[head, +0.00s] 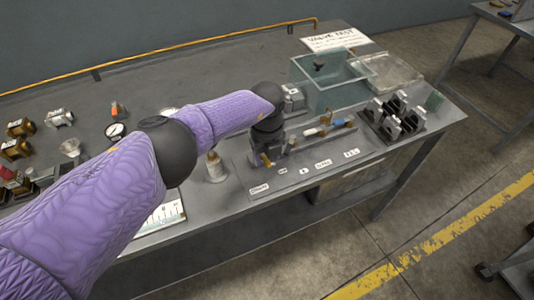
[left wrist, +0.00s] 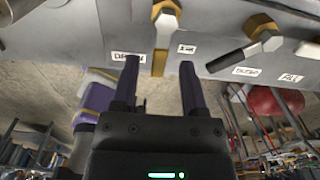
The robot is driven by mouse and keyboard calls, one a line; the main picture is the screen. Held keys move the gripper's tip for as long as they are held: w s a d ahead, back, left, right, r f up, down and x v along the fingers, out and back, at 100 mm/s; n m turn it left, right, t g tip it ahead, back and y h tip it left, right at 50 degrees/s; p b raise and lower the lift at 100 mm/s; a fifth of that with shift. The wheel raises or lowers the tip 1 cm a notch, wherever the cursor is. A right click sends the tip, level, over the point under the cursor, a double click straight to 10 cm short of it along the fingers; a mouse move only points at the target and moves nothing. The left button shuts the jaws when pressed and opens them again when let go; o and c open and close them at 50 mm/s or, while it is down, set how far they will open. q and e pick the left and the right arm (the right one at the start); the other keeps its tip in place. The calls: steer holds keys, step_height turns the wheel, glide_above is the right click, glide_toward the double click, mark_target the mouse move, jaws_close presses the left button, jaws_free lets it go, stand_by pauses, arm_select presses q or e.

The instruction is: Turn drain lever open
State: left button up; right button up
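The drain lever is a yellow bar hanging from a brass hex fitting in the left wrist view (left wrist: 161,60), just right of the DRAIN label (left wrist: 128,56). My left gripper (left wrist: 159,64) is open, with one dark finger on each side of the lever and gaps between. In the head view, my left gripper (head: 262,152) is over the left end of the valve panel, and a small yellow part of the lever (head: 266,160) shows beside it. The wrist hides much of the fitting. My right gripper is not in view.
A second valve with a black handle (left wrist: 232,60) is right of the lever, and a red round thing (left wrist: 277,101) is below. In the head view, a clear tank (head: 330,85) stands behind the panel (head: 300,186). A bottle (head: 215,167) stands left of the gripper.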

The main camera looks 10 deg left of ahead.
mark_target(268, 161)
arm_select(q)
step_height(268, 161, up, 10)
steer(key=p, duration=0.3)
steer(key=shift+p, duration=0.4)
steer(key=shift+f, duration=0.1)
